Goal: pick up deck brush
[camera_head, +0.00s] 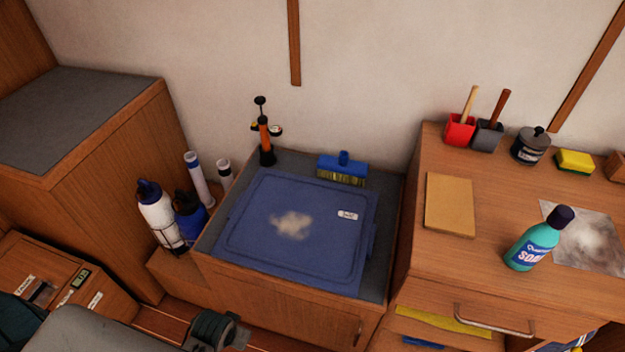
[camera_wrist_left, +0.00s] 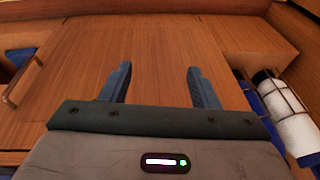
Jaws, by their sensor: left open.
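The deck brush (camera_head: 343,168) has a blue head with pale yellowish bristles. It stands at the back of the low cabinet top, against the wall, behind a blue mat. My left gripper (camera_wrist_left: 159,86) is open and empty in the left wrist view, with two dark blue fingers apart in front of a wooden panel. The brush is not in that view. In the head view only a grey part of my left arm shows at the bottom left, well away from the brush. My right gripper is out of view.
The blue mat (camera_head: 252,235) bears a pale stain. An orange-and-black pump (camera_head: 265,140) stands left of the brush. White and blue bottles (camera_head: 160,215) stand left of the cabinet. A higher wooden counter (camera_head: 490,190) rises at right, with a teal soap bottle (camera_head: 536,245).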

